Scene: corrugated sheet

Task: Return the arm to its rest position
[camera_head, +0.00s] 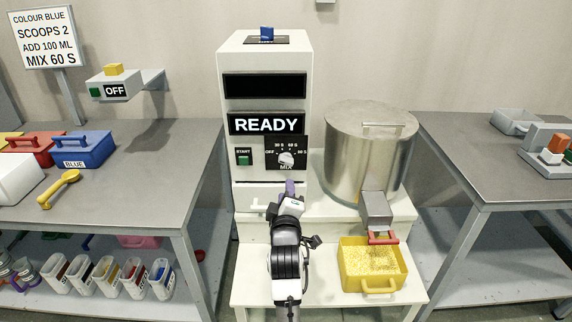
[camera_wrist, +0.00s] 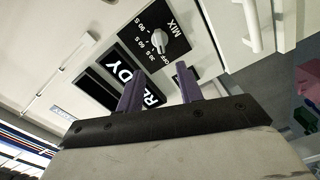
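My gripper (camera_head: 290,188) is in front of the white mixing machine (camera_head: 230,110), just below its MIX dial (camera_head: 286,158). In the wrist view its two purple fingers (camera_wrist: 160,82) stand apart with nothing between them. The dial also shows beyond the fingers in the wrist view (camera_wrist: 159,40). My arm reaches up from the bottom middle of the head view. The machine's display (camera_head: 266,124) reads READY. The green START button (camera_head: 244,158) is left of the dial. I cannot tell the exact gap between the fingertips and the machine.
A steel pot (camera_head: 365,150) stands right of the machine, above a yellow bin (camera_head: 370,270) of yellow grains. A left table (camera_head: 150,170) holds coloured boxes and a yellow scoop (camera_head: 58,189). A white handle is close to my gripper's left.

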